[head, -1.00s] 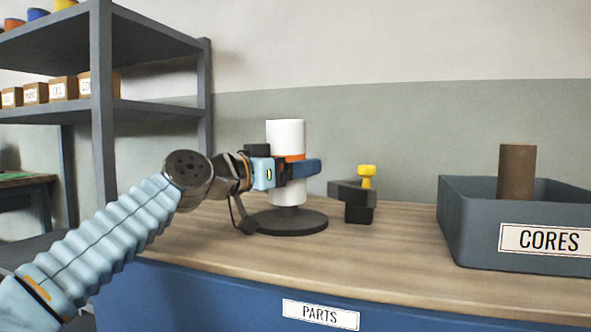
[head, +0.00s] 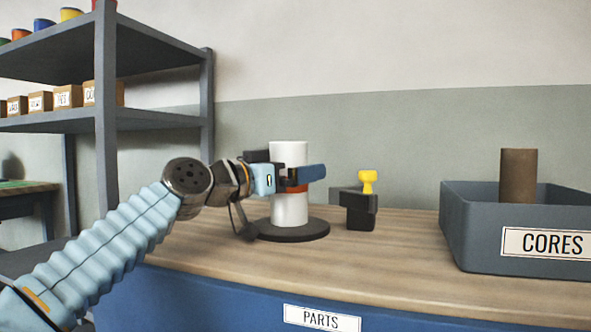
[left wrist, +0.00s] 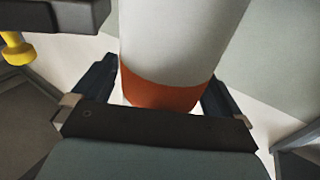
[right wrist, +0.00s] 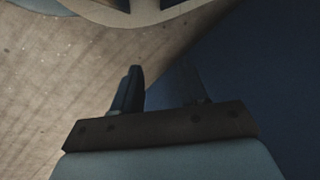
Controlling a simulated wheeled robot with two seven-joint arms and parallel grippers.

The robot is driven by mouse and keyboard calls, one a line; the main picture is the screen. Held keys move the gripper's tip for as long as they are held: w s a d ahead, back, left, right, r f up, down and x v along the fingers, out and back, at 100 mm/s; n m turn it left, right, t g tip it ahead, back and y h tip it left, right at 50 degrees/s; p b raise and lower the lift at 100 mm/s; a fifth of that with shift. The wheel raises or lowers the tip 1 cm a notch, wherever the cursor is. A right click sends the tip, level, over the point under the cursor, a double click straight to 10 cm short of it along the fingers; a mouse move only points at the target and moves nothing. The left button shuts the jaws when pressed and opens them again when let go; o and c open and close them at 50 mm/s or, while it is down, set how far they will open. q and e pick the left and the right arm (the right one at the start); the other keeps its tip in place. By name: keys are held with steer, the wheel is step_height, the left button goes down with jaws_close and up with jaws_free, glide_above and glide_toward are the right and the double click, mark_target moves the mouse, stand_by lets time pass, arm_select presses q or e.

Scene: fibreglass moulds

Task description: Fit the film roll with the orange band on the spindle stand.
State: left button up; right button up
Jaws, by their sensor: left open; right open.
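The white film roll with the orange band (head: 289,211) stands upright on the spindle stand, its lower end at the round dark base (head: 315,236). The spindle itself is hidden inside the roll. My left gripper (head: 293,176) is open around the roll, just above the orange band in the head view. In the left wrist view the roll (left wrist: 180,40) passes between the two spread fingers (left wrist: 160,93). My right gripper (right wrist: 158,90) is open and empty in the right wrist view, by the bench edge; it is outside the head view.
A black clamp with a yellow knob (head: 361,208) stands right of the stand. A grey CORES bin (head: 470,235) holding a brown core (head: 518,175) is at the right. A grey shelf (head: 106,120) with boxes rises at the left. The wooden bench top (head: 400,262) is clear in front.

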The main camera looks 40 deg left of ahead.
arm_select(q)
steer(key=v, duration=0.9)
steer(key=f+v, duration=0.1)
steer(key=v, duration=0.4)
steer(key=shift+s+d, duration=0.1)
steer(key=shift+s, duration=0.1)
steer(key=shift+w+r, duration=0.25)
steer(key=shift+w, duration=0.05)
